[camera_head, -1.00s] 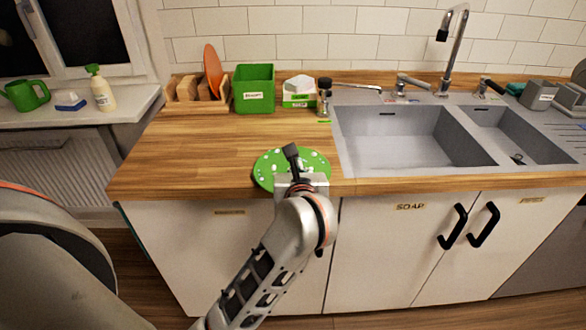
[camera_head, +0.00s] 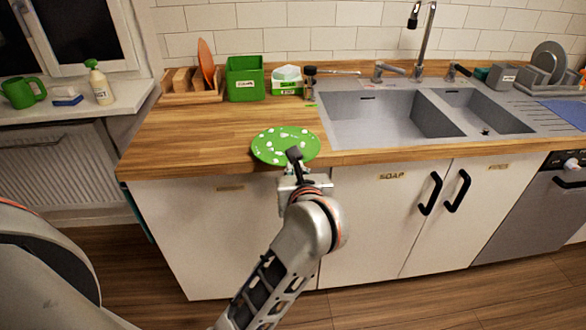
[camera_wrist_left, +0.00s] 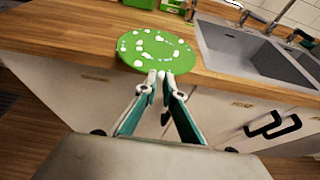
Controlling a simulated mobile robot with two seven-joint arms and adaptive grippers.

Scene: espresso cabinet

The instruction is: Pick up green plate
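The green plate (camera_head: 274,138), with white spots, lies flat at the front edge of the wooden counter, left of the sink. Its near rim reaches about the counter's edge. My left gripper (camera_head: 293,153) comes in from the front, its tip overlapping the plate's near part. In the left wrist view the plate (camera_wrist_left: 150,43) is straight ahead, and the fingertips (camera_wrist_left: 158,76) are close together side by side at its near rim. I see no plate between the fingers; whether they touch the rim I cannot tell. My right gripper is not in view.
The sink (camera_head: 385,115) is right of the plate. A green box (camera_head: 245,78), a wooden rack (camera_head: 190,88) and a tap (camera_head: 425,40) stand at the back. White cabinet doors (camera_head: 385,215) with black handles are below. The counter (camera_head: 195,135) left of the plate is clear.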

